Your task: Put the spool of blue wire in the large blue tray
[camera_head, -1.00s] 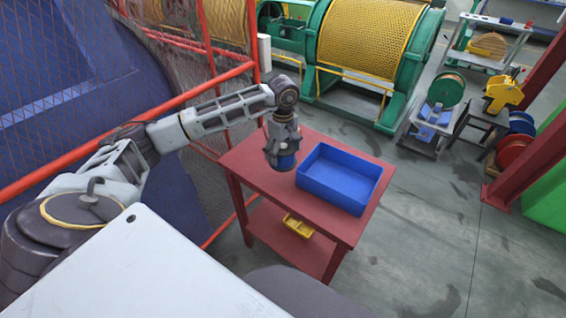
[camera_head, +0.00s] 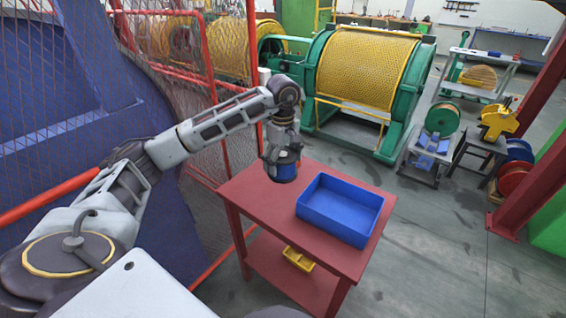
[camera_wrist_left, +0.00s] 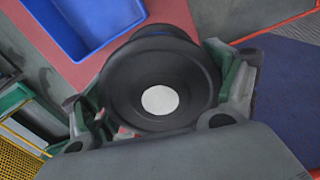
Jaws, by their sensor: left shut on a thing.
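The spool of blue wire (camera_head: 284,168) is in my left gripper (camera_head: 281,158), which is shut on it, to the left of the tray. In the left wrist view the spool (camera_wrist_left: 160,85) shows a dark round flange with a pale centre, between the gripper's two fingers. The large blue tray (camera_head: 335,222) is open and empty on the red table (camera_head: 262,205). It also shows in the left wrist view (camera_wrist_left: 88,45), beyond the spool. Whether the spool touches the tabletop cannot be told for certain. My right gripper does not show.
A small yellow bin (camera_head: 298,260) sits on the table's lower shelf. A red-framed mesh guard (camera_head: 165,100) stands to the left behind my arm. A green machine with a yellow mesh drum (camera_head: 367,68) stands behind. Grey floor (camera_head: 440,255) is open at the right.

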